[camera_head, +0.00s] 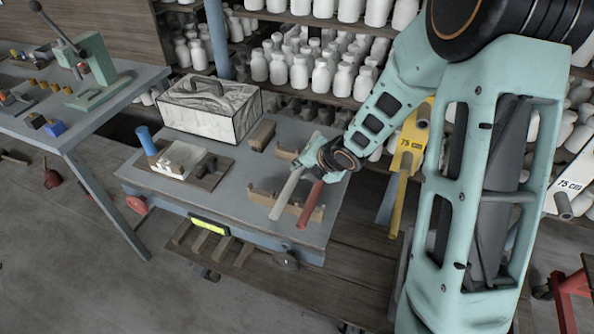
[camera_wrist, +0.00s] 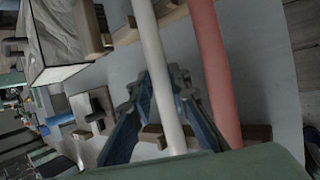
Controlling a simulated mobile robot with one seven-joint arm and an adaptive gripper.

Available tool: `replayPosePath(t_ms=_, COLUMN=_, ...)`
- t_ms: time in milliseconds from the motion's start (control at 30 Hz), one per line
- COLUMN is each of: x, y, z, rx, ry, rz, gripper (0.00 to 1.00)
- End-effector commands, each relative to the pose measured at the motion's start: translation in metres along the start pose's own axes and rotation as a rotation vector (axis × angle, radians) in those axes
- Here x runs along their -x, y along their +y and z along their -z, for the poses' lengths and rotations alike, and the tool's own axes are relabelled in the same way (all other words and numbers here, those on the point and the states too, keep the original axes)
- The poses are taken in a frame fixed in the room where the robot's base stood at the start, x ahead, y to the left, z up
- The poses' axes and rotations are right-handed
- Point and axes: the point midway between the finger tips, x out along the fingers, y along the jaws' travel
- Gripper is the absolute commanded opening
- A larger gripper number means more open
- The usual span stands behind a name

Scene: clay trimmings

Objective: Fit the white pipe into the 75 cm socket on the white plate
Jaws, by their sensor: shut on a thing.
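The white pipe (camera_head: 285,197) lies slanting over a notched wooden rest on the grey cart, beside a red pipe (camera_head: 309,207). My gripper (camera_head: 304,162) is over the cart, shut on the white pipe. In the wrist view, the fingers of my gripper (camera_wrist: 163,90) stand on both sides of the white pipe (camera_wrist: 152,45), with the red pipe (camera_wrist: 212,70) close to the right. I cannot tell whether the white pipe still touches its rest. The white plate (camera_head: 572,183), marked 75 cm, stands at the far right, with a grey round socket (camera_head: 563,207) at its lower edge.
A yellow plate (camera_head: 411,148), also marked 75 cm, has a yellow pipe (camera_head: 398,205) below it. The cart (camera_head: 235,185) also carries a marbled box (camera_head: 208,106) and wooden blocks. Shelves of white bottles (camera_head: 325,75) stand behind. My arm hides part of the right side.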

Motion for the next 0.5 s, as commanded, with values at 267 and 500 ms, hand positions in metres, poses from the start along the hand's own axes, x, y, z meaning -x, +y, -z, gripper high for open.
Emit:
replayPosePath(t_ms=267, x=0.0, y=-0.0002, z=-0.0008, rx=0.001, ry=-0.002, rz=-0.002, gripper=0.0)
replayPosePath(t_ms=500, x=-0.0028, y=-0.0026, z=0.0008, rx=0.0, ry=-0.001, rz=-0.001, gripper=0.24)
